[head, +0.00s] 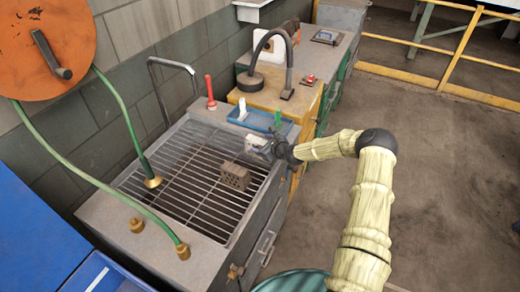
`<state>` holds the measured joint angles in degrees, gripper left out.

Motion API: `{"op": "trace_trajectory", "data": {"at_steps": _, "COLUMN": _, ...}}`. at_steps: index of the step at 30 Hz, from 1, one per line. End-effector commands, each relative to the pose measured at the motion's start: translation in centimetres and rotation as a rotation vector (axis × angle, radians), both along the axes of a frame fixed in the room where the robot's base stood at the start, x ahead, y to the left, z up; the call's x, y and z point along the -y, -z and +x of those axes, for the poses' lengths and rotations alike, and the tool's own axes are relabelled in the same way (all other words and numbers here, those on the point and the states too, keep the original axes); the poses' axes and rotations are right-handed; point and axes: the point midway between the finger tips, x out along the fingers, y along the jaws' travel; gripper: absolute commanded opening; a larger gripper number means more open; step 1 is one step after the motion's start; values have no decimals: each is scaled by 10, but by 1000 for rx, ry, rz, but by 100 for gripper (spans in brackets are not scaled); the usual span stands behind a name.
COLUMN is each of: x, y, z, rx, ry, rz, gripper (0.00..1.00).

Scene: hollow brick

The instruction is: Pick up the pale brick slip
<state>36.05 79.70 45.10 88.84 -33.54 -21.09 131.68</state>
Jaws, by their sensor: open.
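My gripper (266,150) is at the end of my pale ribbed arm, over the right back edge of the metal grate. It is small in the head view and its jaws are open. A small pale block (257,141), which may be the pale brick slip, shows right at the gripper's tip. I cannot tell whether it lies between the fingers, behind them, or is partly the gripper itself. The gripper hides part of that spot.
A brown hollow brick (234,176) sits on the grate (180,196). Behind is a blue tray (262,120) with a white item (242,109) and a green item (277,118) at it. A red-handled tool (210,92) stands left of it. Open floor lies right.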

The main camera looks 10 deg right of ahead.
Motion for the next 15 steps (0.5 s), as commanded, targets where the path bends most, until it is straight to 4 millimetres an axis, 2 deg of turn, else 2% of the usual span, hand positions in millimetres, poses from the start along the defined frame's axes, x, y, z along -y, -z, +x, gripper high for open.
{"op": "trace_trajectory", "data": {"at_steps": 5, "x": 1, "y": 0, "z": 0, "rx": 0, "ry": 1, "rz": 0, "gripper": 65}}
{"op": "trace_trajectory", "data": {"at_steps": 15, "x": 4, "y": 1, "z": -1, "rx": -2, "ry": 5, "rz": 0, "gripper": 0}}
